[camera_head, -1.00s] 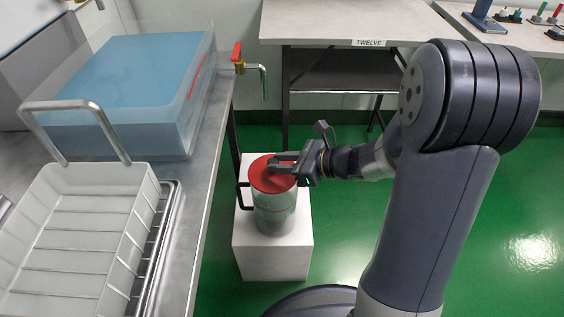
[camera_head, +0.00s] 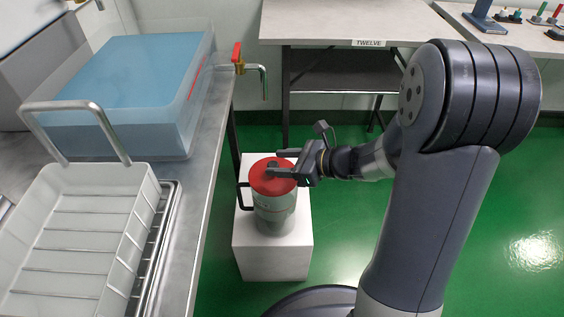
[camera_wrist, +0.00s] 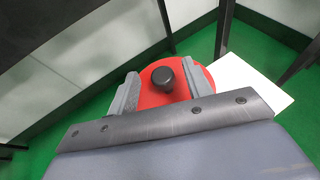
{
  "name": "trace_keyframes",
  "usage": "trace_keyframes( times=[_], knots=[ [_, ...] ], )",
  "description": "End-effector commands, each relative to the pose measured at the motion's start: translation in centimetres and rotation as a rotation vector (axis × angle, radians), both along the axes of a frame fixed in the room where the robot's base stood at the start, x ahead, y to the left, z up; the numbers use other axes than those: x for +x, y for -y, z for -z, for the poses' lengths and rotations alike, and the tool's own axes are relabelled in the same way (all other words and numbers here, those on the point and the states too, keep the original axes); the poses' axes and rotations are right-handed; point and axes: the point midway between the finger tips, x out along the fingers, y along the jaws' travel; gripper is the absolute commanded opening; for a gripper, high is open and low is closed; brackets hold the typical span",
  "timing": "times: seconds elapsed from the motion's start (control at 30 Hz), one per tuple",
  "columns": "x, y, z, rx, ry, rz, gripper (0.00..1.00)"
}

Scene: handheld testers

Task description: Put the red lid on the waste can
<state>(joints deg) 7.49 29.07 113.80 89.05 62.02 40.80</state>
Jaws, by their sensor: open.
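The red lid (camera_head: 270,181) lies flat over the top of the grey waste can (camera_head: 272,213), with its dark knob (camera_head: 272,166) upward. The can stands upright and has a dark handle on its left side. My gripper (camera_head: 274,164) is open at lid height, with its fingers reaching in from the right on either side of the knob. In the wrist view the red lid (camera_wrist: 171,92) shows between and beyond the open fingers of my gripper (camera_wrist: 158,84), and the black knob (camera_wrist: 163,77) stands between them, apart from both. The can's rim is hidden under the lid.
The can stands on a white pedestal (camera_head: 272,262). To the left is a metal bench (camera_head: 205,170) with a blue water tank (camera_head: 125,90), a red-handled tap (camera_head: 238,56) and a white wire-handled basket (camera_head: 70,240). A table (camera_head: 350,20) labelled TWELVE stands behind. Green floor is free on the right.

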Motion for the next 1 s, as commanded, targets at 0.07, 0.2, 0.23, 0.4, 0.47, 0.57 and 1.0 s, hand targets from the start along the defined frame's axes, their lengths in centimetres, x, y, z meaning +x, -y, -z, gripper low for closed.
trace_keyframes(
  times=[0.07,0.2,0.23,0.4,0.47,0.57,1.0],
  knots=[
    [-0.4,1.2,-0.8,-0.001,0.0,0.005,0.48],
    [-1.5,3.6,-2.0,0.0,0.0,0.006,0.48],
    [-1.7,4.1,-2.3,0.0,0.001,0.007,0.48],
    [-3.0,6.8,-3.4,0.0,0.0,0.006,0.48],
    [-3.4,7.6,-3.8,0.0,0.0,0.005,0.48],
    [-3.9,8.8,-4.2,0.0,0.001,0.005,0.48],
    [-4.6,10.1,-4.6,0.0,0.001,0.0,0.48]
  ],
)
